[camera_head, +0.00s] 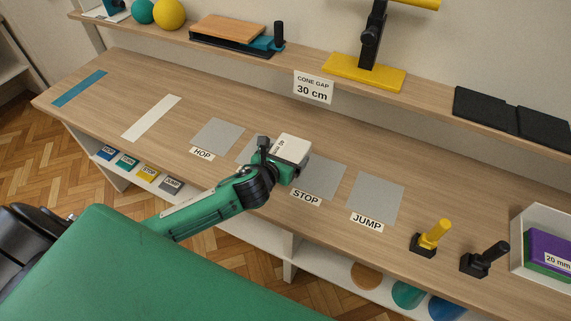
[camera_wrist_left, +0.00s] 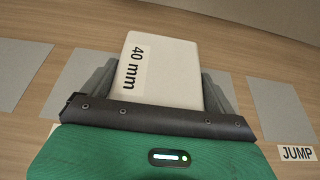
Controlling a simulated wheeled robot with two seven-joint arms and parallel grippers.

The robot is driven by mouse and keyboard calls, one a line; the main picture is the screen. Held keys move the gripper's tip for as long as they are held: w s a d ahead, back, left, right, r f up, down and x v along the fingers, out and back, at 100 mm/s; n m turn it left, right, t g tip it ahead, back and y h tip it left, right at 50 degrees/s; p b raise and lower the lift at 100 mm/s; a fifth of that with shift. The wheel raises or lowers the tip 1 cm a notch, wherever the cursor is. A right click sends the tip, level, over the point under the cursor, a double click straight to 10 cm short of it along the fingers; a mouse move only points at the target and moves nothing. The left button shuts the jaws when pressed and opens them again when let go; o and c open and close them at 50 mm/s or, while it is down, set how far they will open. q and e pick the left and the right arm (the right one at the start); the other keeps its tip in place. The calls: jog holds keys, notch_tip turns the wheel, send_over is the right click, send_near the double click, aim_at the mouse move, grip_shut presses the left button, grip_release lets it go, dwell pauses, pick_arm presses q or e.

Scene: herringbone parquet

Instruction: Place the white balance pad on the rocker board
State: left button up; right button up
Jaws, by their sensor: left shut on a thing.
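The white balance pad (camera_head: 292,148) is a pale block with a "40 mm" label. My left gripper (camera_head: 284,163) is shut on it and holds it over the middle of the bench, among the grey squares. In the left wrist view the pad (camera_wrist_left: 170,65) sits between the two dark fingers of the left gripper (camera_wrist_left: 157,88). No rocker board is clearly identifiable. An orange-brown wooden board (camera_head: 227,28) over a blue and black base on the upper shelf may be it. My right gripper is not in view.
Grey squares marked HOP (camera_head: 218,137), STOP (camera_head: 323,178) and JUMP (camera_head: 375,198) lie on the bench. The upper shelf (camera_head: 310,70) holds balls, a yellow-based stand (camera_head: 363,72) and black slabs (camera_head: 512,118). Small posts and a white bin (camera_head: 517,243) stand at right.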

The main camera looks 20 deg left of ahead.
pick_arm(q)
notch_tip(320, 180, down, 4)
jog(key=shift+r, duration=0.1)
jog(key=o, duration=0.9)
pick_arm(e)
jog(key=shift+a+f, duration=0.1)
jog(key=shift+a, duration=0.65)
